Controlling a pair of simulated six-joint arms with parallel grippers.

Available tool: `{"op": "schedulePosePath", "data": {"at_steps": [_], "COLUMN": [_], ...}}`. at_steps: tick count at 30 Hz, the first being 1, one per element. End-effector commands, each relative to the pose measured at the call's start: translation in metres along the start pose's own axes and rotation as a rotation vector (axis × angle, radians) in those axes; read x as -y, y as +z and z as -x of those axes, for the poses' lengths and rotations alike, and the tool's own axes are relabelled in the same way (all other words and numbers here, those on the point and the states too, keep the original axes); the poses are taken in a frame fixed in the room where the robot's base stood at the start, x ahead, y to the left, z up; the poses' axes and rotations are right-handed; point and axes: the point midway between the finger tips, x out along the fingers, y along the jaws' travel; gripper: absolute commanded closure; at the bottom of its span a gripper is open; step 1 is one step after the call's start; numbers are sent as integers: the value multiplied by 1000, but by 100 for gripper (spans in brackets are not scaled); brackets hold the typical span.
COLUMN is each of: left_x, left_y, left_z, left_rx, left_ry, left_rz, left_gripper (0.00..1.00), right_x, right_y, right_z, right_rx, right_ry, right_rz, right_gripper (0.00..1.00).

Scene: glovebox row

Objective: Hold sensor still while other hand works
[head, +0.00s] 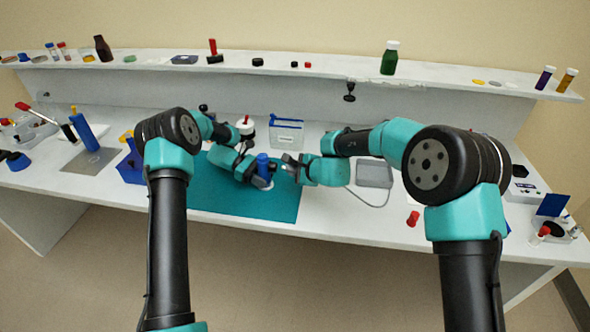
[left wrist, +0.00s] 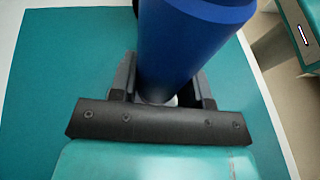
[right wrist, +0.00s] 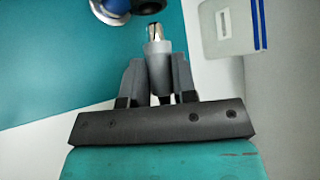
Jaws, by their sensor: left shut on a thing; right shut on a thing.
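The sensor is a blue cylinder (head: 262,162) standing upright over the teal mat (head: 285,211). My left gripper (head: 258,179) is shut on it low down; in the left wrist view the blue body (left wrist: 190,40) rises between the fingers and hides their tips. My right gripper (head: 293,166) is just right of the sensor. It is shut on a grey plug with a metal tip (right wrist: 155,45). The tip points toward the sensor, whose edge shows at the top of the right wrist view (right wrist: 108,8); a gap shows between them.
A grey box (head: 375,174) with a cable is at right, and a red cap (head: 413,219) lies near the front edge. A blue stand (head: 131,165) is left of the mat. The mat's front is clear.

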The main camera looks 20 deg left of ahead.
Motion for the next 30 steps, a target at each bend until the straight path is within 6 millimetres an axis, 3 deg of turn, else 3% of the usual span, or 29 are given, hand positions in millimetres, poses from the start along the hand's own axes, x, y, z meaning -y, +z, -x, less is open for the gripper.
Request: {"op": "schedulePosePath", "data": {"at_steps": [30], "left_x": [0], "left_y": [0], "left_z": [0], "left_rx": [0], "left_ry": [0], "left_rz": [0], "left_gripper": [70], "right_x": [1], "right_y": [-19], "right_z": [18], "right_rx": [-1], "right_ry": [0], "right_rz": [0], "right_gripper": [100]}}
